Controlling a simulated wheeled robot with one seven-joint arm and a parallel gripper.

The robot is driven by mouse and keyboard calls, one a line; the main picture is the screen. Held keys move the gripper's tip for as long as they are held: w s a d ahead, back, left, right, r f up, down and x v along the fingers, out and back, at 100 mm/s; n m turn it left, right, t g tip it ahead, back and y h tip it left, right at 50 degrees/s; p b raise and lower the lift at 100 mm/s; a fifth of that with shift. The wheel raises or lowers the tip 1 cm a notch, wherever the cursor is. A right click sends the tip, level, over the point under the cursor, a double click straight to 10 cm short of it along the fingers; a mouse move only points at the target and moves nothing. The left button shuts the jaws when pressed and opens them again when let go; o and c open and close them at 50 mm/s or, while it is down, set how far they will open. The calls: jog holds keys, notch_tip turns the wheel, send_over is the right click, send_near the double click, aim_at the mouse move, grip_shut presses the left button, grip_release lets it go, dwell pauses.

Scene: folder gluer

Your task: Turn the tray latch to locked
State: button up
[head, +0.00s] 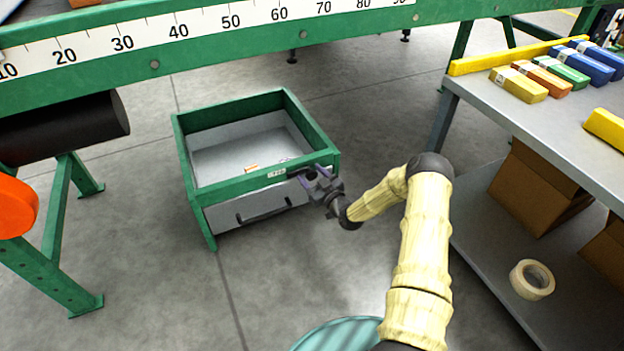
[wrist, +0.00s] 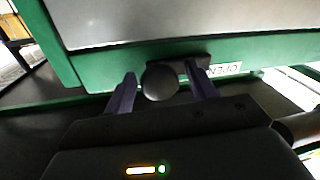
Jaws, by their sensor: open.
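The tray (head: 262,204) is a grey drawer in a green frame (head: 185,160), low on the floor, with a dark handle on its front. In the wrist view the latch (wrist: 161,81) is a dark rounded knob on a dark mount at the green rim. A white label (wrist: 224,70) beside it reads "OPEN" and also shows in the head view (head: 277,173). My gripper (head: 315,180) is at the right end of the tray front. In the wrist view my gripper (wrist: 160,90) is open, with one purple finger on each side of the knob. I cannot tell whether they touch it.
A green beam with a ruler (head: 180,32) crosses above the tray. A grey bench (head: 540,110) with several coloured boxes stands at the right, with a tape roll (head: 532,279) on its lower shelf.

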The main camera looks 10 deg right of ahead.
grip_shut()
jog(key=shift+a+r+n+p, duration=0.1)
jog(key=shift+n+p, duration=0.2)
jog(key=shift+p, duration=0.1)
jog(key=n+p, duration=0.3)
jog(key=shift+r+g, duration=0.1)
jog(key=shift+g, duration=0.2)
jog(key=n+h+p, duration=0.1)
jog(key=n+p, duration=0.2)
jog(key=n, duration=0.2)
jog(key=shift+s+g+p, duration=0.1)
jog(key=shift+g+p, duration=0.2)
jog(key=shift+p, duration=0.1)
jog(key=n+p, duration=0.2)
jog(key=n, duration=0.1)
jog(key=n+h+p, duration=0.1)
jog(key=shift+f+n, duration=0.25)
jog(key=shift+n, duration=0.15)
jog(key=shift+f+n+h+p, duration=0.1)
jog(key=shift+n+h+p, duration=0.35)
jog(key=shift+n, duration=0.85)
